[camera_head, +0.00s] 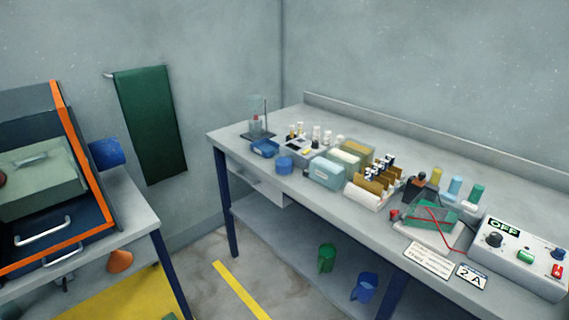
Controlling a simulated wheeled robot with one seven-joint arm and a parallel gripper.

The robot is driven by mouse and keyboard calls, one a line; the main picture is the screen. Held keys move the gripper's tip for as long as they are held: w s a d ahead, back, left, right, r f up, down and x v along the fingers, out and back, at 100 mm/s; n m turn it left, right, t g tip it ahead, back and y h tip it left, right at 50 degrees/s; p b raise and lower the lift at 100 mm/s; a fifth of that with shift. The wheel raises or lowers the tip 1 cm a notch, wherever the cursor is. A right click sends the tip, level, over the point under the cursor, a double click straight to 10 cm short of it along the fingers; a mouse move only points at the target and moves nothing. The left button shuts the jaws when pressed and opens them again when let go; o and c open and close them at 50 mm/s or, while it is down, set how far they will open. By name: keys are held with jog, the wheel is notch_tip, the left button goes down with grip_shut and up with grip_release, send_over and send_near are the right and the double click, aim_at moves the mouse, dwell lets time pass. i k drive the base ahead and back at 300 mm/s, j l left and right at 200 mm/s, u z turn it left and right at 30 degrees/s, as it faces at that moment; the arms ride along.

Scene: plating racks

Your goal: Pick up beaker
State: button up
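What looks like the beaker (257,125) is a small clear glass vessel at the far left corner of the bench (228,137). It stands upright on a dark base beside a thin upright rod. Something reddish shows in or behind it, too small to tell. My gripper is not in view.
A blue tray (264,148), blue tub (284,165), racks (371,189), bottles and a control box (518,258) crowd the bench. Green (326,258) and blue (364,288) jugs stand on the lower shelf. An orange-edged cabinet (88,150) stands left. Floor shows between the tables.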

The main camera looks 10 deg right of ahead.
aim_at(284, 162)
jog(key=i+j, duration=0.4)
jog(key=i+j+u, duration=0.15)
jog(key=i+j, duration=0.25)
jog(key=i, duration=0.15)
jog(key=i+j, duration=0.35)
jog(key=i+j+u, duration=0.1)
jog(key=i+j, duration=0.25)
jog(key=i, duration=0.25)
